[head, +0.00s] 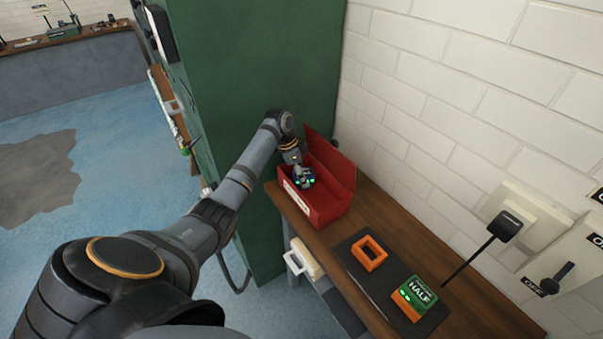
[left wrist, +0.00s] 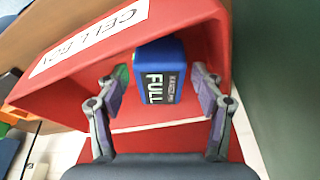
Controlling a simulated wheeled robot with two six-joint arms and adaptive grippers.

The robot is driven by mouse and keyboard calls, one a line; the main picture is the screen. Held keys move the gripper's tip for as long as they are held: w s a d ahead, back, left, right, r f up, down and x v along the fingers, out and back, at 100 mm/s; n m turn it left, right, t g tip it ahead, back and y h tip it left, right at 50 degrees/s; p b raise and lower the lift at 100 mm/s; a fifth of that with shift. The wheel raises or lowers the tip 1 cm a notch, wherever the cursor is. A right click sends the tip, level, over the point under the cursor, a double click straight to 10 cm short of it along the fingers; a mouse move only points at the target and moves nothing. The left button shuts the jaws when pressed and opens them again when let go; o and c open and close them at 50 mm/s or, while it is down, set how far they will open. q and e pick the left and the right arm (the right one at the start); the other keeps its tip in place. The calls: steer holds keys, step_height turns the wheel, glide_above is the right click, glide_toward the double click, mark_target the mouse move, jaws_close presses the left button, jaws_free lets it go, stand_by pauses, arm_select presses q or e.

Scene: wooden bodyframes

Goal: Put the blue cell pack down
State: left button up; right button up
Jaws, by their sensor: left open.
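The blue cell pack (left wrist: 160,75), labelled FULL, sits inside the red box (left wrist: 235,30), between the parted fingers of my left gripper (left wrist: 163,88) in the left wrist view. The fingers stand apart on both sides of the pack, with a gap visible on each side. In the head view my left gripper (head: 303,180) reaches down into the open red box (head: 330,207), and the arm hides most of the pack. My right gripper is not in view.
A dark mat (head: 385,290) on the wooden bench (head: 455,275) holds an empty orange frame (head: 369,252) and a green HALF pack (head: 416,293) in an orange holder. A tall green cabinet (head: 260,70) stands left of the box. A black lever (head: 505,228) projects from the white brick wall.

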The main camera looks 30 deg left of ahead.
arm_select(q)
steer(key=b+v, duration=0.3)
steer(key=v, duration=0.9)
steer(key=shift+r, duration=0.15)
